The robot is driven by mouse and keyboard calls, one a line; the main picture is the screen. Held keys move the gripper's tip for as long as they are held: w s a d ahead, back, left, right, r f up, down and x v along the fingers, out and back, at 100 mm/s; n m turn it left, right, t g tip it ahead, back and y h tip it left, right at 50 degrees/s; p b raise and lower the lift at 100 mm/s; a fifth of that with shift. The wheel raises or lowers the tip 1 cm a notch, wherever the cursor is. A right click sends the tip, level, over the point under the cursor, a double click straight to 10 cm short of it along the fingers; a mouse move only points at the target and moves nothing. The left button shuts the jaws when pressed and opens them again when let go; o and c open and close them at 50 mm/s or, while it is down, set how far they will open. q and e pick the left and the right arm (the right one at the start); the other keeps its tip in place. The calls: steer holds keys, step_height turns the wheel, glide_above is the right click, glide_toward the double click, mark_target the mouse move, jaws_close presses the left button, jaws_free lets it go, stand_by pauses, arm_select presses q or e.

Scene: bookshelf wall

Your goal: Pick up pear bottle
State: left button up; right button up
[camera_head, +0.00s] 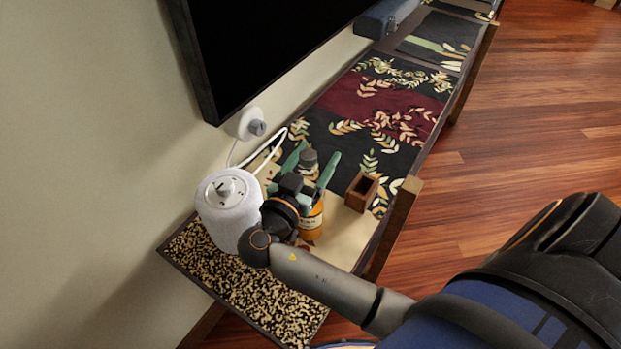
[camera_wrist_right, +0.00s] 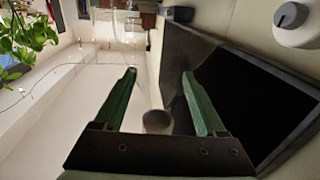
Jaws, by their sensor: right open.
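An amber bottle with a pale label (camera_head: 312,222) stands on the shelf, partly hidden behind my right wrist and gripper. My right gripper (camera_head: 311,165) is open, its two green fingers apart, over the shelf beside the white speaker. A dark round cap (camera_head: 308,158) shows between the fingers in the head view; I cannot tell whether it belongs to the amber bottle. In the right wrist view a grey-brown round thing (camera_wrist_right: 157,121) lies between the open fingers (camera_wrist_right: 158,85). No grip on it shows. My left gripper is not in view.
A white round speaker (camera_head: 230,208) stands close left of my right wrist, its cable running to a wall plug (camera_head: 251,124). A small open wooden box (camera_head: 361,191) stands to the right. A black screen (camera_head: 262,45) hangs above. The patterned runner (camera_head: 385,110) beyond is mostly clear.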

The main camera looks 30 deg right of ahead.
jaws_close()
stand_by(0.7)
steer(key=shift+r, duration=0.15)
stand_by(0.7)
